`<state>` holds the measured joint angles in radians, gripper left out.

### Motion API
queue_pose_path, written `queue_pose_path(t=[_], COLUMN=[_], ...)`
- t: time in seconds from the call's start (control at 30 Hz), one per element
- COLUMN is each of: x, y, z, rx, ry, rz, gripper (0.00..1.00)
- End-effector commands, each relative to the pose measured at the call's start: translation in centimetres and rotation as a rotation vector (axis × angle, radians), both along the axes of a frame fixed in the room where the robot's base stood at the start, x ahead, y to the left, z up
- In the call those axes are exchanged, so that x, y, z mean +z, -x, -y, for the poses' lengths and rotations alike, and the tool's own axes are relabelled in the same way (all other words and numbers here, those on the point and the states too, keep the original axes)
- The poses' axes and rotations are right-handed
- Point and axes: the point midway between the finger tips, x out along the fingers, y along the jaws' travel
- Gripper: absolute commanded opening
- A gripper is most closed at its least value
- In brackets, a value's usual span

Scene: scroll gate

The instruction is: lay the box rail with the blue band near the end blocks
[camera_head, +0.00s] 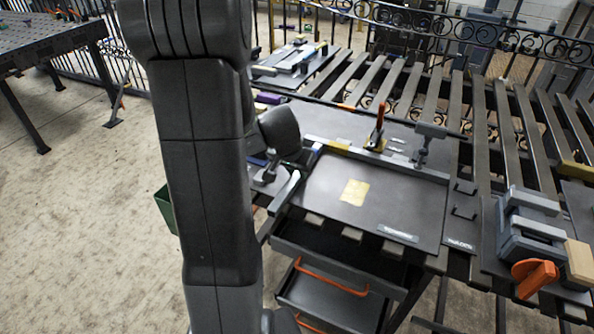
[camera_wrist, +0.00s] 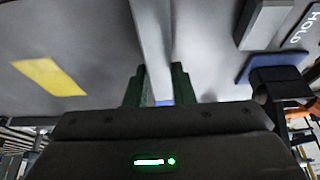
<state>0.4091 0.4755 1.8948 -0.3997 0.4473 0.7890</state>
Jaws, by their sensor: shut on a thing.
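My gripper (camera_wrist: 158,86) has its dark green fingers on both sides of a long grey box rail (camera_wrist: 152,35) in the wrist view. A blue band (camera_wrist: 164,102) shows on the rail close to the gripper, partly hidden by it. The rail runs away from the gripper over a grey surface; I cannot tell whether it touches. In the head view, my arm stands at the left and hides much of the gripper. A grey plate (camera_head: 325,205) with a yellow patch (camera_head: 355,192) lies right of the gripper. I cannot tell which pieces are the end blocks.
A clamp with an orange handle (camera_head: 378,130) and a grey clamp (camera_head: 427,140) stand at the plate's back edge. A vise (camera_head: 530,225) stands at the right. Open drawers (camera_head: 330,270) are below. In the wrist view, a grey block (camera_wrist: 265,22) lies near a HOLD label.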

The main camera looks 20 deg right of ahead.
Motion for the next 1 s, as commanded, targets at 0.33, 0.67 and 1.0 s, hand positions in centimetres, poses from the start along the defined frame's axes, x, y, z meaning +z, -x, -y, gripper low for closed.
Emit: queue_pose_path(t=[0.33,0.67,1.0], x=[0.00,-0.40,-0.60], y=[-0.04,-0.05,-0.05], z=[0.02,0.02,0.01], rx=[0.000,0.000,0.000], ry=[0.001,0.001,0.001], rz=[0.002,0.002,0.002], gripper=[0.00,0.00,0.40])
